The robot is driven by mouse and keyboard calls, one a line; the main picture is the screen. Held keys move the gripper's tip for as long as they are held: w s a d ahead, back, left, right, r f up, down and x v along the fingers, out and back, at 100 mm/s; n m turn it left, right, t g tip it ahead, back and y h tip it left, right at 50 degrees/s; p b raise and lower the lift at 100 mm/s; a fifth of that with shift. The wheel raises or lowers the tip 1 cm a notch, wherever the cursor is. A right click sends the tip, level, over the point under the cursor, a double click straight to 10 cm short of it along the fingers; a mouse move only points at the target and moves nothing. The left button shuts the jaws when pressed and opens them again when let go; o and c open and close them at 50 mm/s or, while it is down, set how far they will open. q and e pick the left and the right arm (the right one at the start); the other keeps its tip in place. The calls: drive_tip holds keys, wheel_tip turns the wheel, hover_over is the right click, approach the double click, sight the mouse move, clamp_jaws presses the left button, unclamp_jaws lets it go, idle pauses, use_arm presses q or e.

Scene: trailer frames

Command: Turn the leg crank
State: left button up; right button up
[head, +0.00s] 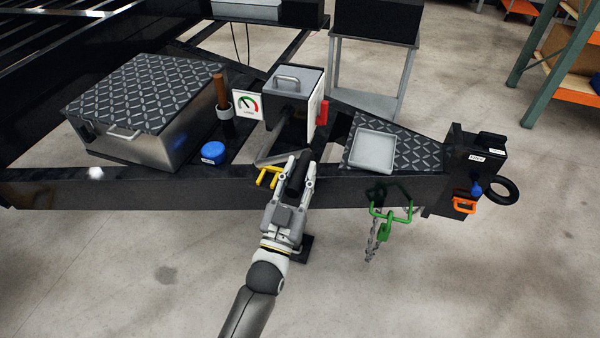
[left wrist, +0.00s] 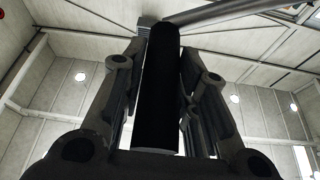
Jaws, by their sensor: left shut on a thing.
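My left gripper (head: 291,172) reaches the front beam of the black trailer frame from below. It is shut on the black handle of the leg crank (head: 298,172). In the left wrist view the dark cylindrical crank handle (left wrist: 160,90) stands between the two fingers, and a grey metal arm (left wrist: 225,14) runs from its top to the right. In the head view a grey crank arm (head: 278,158) shows just behind the gripper. The leg's lower part is mostly hidden by the gripper and beam. My right gripper is not in view.
A grey box with a handle (head: 297,82) and a gauge (head: 248,104) stand behind the crank. A yellow hook (head: 268,177) is close left of the gripper. A green shackle (head: 390,208) with chain hangs right. A grey tray (head: 373,151) lies on the tread plate.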

use_arm(q)
clamp_jaws()
drive_tip(key=shift+f, duration=0.1)
drive_tip(key=shift+s+d+f+m+h+b, duration=0.1)
drive_tip(key=shift+d+f+m+h+b, duration=0.15)
drive_tip(key=shift+f+m, duration=0.2)
drive_tip(key=shift+s+d+f+m+h+b, duration=0.15)
drive_tip(key=shift+f+m+h+b, duration=0.2)
drive_tip(key=shift+m, duration=0.2)
wheel_tip(320, 180, down, 14)
drive_tip(key=m+g+h+b, duration=0.4)
drive_tip(key=m+g+b, duration=0.15)
drive_tip(key=m, duration=0.85)
drive_tip(key=w+a+f+m+g+y, duration=0.1)
drive_tip(key=w+a+f+m, duration=0.1)
drive_tip(key=a+f+m, duration=0.2)
drive_tip(key=w+a+f+m+g+y, duration=0.2)
drive_tip(key=a+f+m, duration=0.2)
drive_tip(key=a+m, duration=0.3)
drive_tip(key=shift+w+a+f, duration=0.3)
drive_tip(key=shift+a+f, duration=0.05)
drive_tip(key=shift+a, duration=1.1)
drive_tip(key=shift+g, duration=0.25)
